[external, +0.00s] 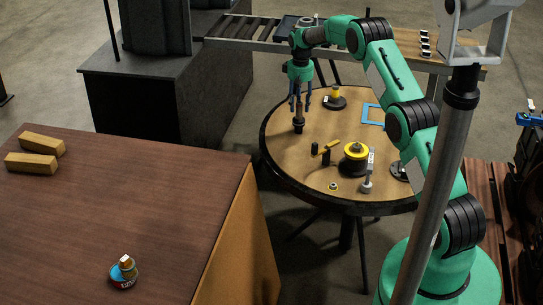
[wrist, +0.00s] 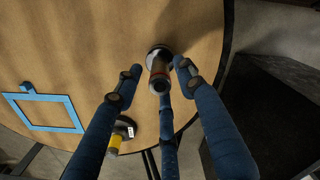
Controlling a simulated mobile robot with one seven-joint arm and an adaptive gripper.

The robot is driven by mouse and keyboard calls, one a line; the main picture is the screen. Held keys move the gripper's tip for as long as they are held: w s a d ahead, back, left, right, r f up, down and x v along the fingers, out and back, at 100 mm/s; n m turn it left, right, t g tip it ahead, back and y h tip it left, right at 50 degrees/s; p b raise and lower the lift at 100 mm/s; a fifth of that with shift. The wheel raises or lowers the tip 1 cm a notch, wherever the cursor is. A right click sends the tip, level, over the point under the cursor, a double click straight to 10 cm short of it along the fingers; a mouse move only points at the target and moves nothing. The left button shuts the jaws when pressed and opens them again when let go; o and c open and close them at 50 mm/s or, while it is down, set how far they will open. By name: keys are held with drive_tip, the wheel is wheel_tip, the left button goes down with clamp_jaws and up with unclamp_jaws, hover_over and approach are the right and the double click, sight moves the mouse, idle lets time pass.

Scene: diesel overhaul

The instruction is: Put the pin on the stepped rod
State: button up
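My gripper (external: 301,101) points down at the far left of the round table. Its blue fingers (wrist: 160,82) are spread, with gaps between them and an upright stepped rod-like part (wrist: 159,68). That part has a dark hollow top, a reddish band and a wide silver foot. In the external view the same part (external: 299,118) stands on the table below the fingers, on a dark foot. A yellow bar (external: 328,147) lies by two short black posts mid-table. I cannot tell for sure which part is the pin.
On the round table (external: 290,165) are a black base with a yellow post (external: 335,98), a yellow-topped black part (external: 355,155), a silver upright part (external: 368,175), a small ring (external: 333,187) and a blue frame (external: 372,114). A brown table (external: 130,210) stands at left.

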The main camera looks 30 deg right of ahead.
wheel_tip(320, 180, up, 12)
drive_tip(key=p, duration=0.3)
idle(0.3)
drive_tip(key=shift+r, duration=0.1)
idle(0.4)
